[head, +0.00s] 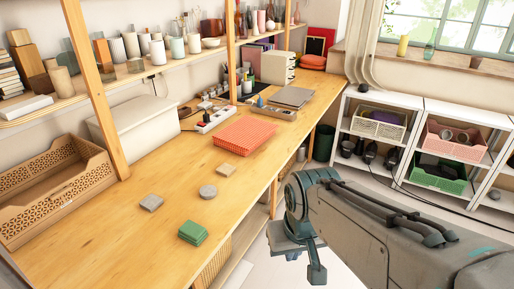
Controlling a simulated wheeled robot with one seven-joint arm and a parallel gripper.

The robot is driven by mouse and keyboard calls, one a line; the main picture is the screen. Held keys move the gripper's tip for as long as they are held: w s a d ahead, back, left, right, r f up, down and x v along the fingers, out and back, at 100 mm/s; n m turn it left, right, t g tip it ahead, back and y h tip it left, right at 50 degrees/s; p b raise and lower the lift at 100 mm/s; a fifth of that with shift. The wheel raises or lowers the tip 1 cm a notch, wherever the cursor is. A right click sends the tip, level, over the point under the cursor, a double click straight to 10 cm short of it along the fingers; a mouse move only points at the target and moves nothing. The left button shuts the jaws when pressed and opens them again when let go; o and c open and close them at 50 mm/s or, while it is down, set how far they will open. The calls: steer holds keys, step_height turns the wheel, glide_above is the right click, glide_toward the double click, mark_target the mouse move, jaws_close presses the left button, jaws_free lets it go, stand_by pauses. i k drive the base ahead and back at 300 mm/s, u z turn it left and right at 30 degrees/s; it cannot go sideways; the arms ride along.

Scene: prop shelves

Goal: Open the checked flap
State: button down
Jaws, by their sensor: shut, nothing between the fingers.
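My gripper (315,271) is at the end of my grey arm, off the table's right edge and over the floor. It is apart from the flap, to the right and nearer to me in the picture. It is shut with nothing in it, and partly hidden by my arm.
Green coasters (193,232), a grey tile (151,202), a round disc (208,191) and a small beige block (226,169) lie nearer on the table. A power strip (213,120) and a grey laptop-like slab (291,97) lie behind the flap. A wooden crate (66,200) stands left.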

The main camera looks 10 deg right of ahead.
mark_target(246, 133)
steer(key=u, duration=0.05)
steer(key=k, duration=0.6)
steer(key=z, duration=1)
steer(key=i, duration=1.95)
steer(key=u, duration=0.85)
